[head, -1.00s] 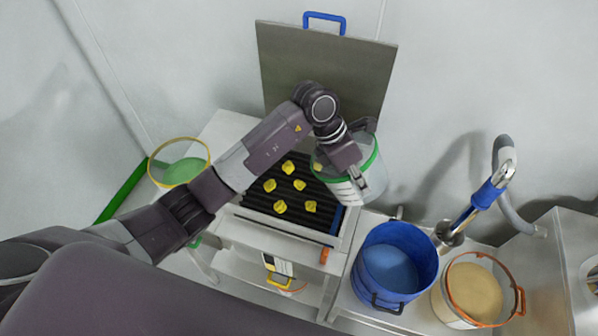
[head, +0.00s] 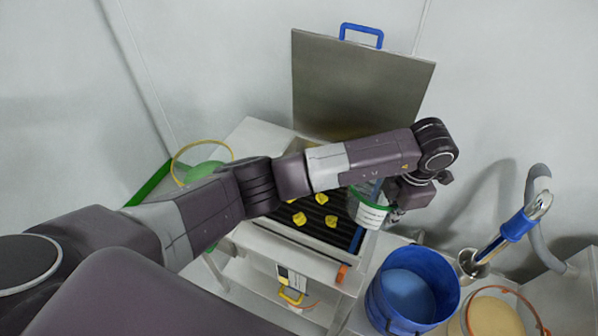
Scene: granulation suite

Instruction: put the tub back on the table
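A translucent tub (head: 367,211) with a green rim and a white label is in the middle right of the head view, at the right edge of the black ribbed tray (head: 347,238). My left gripper (head: 394,212) is at the tub's right side, and its fingers are mostly hidden by the wrist. It appears shut on the tub. My forearm covers the tub's top and far side. I cannot tell whether the tub's base touches anything. A pale table surface (head: 380,248) lies just right of the tray. My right gripper is not in view.
Several yellow lumps (head: 299,219) lie on the tray. A raised metal lid (head: 360,85) with a blue handle stands behind it. A blue bucket (head: 445,291), an orange-rimmed tub (head: 497,316) and a blue-gripped metal wand (head: 514,226) stand to the right. A yellow-rimmed sieve (head: 176,158) is at left.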

